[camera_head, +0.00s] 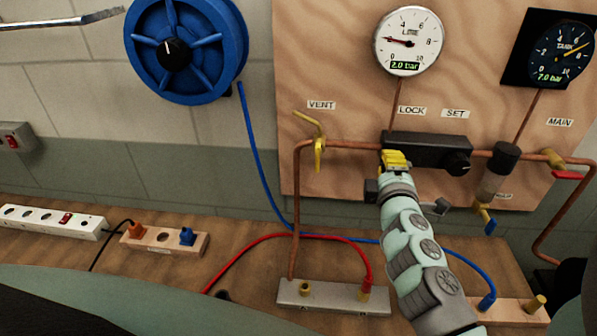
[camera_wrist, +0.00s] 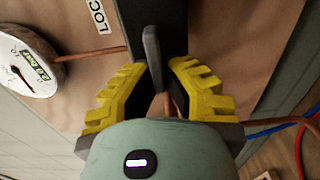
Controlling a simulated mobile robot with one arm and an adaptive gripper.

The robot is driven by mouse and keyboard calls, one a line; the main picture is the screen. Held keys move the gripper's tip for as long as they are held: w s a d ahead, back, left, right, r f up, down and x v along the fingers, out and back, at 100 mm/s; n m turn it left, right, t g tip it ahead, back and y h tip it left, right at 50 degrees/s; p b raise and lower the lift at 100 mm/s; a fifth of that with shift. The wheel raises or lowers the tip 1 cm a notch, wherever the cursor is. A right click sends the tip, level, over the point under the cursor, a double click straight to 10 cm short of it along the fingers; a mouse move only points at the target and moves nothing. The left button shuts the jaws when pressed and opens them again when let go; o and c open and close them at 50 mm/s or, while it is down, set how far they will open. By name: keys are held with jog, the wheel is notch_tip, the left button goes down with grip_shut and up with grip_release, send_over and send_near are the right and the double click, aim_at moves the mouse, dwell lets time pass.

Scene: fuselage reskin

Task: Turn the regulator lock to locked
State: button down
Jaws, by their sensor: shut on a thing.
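The black regulator block (camera_head: 430,148) is mounted on the wooden panel, under the LOCK and SET labels. My gripper (camera_head: 396,159) is at its left end, below the LOCK label (camera_head: 411,111). In the wrist view, the yellow fingers of my gripper (camera_wrist: 158,72) stand on both sides of a thin dark grey lock lever (camera_wrist: 152,50) and are shut on it. The lever's lower end is partly hidden between the fingers. In the head view the fingers hide the lever. The round SET knob (camera_head: 458,162) is to the right of the gripper.
A yellow vent valve (camera_head: 319,150) and copper pipe are left of the gripper. The line gauge (camera_head: 408,42) reads 2.0 bar, the tank gauge (camera_head: 560,50) 7.0 bar. A filter bowl (camera_head: 497,172) and red main handle (camera_head: 568,175) are right. Hoses cross the bench below.

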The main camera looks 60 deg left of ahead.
jog(key=shift+f, duration=0.15)
jog(key=c, duration=1.1)
grip_release()
jog(key=shift+o, duration=0.2)
jog(key=v, duration=1.2)
